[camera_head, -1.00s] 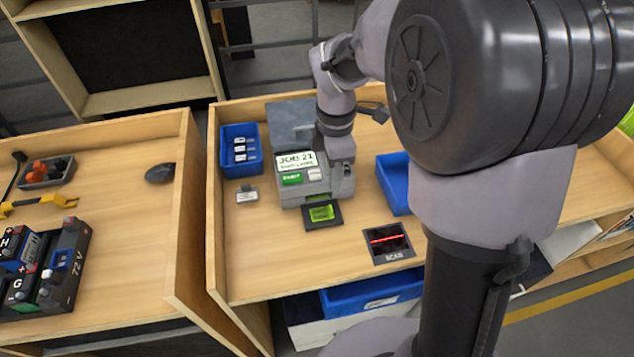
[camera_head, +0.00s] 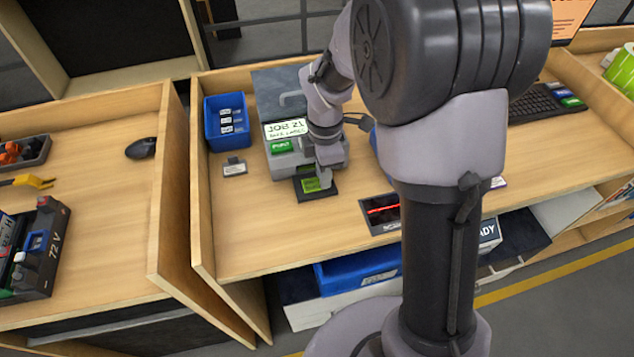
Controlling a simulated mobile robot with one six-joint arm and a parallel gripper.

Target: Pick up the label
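A green label (camera_head: 311,186) lies on the black output plate (camera_head: 318,195) at the front of a grey label printer (camera_head: 283,162). The printer's screen (camera_head: 286,129) reads "JOB 21" above a green button (camera_head: 281,146). My gripper (camera_head: 325,182) points down at the right edge of the label, in front of the printer. It covers part of the label and the printer front. The fingers are small and partly hidden, so I cannot tell whether they are open or touching the label.
A blue bin (camera_head: 227,122) with white labelled items stands left of the printer, and a small tag (camera_head: 235,168) lies below it. A scanner pad (camera_head: 381,213) with a red line is to the right, partly behind my arm. A wooden divider (camera_head: 180,200) borders the bench's left side.

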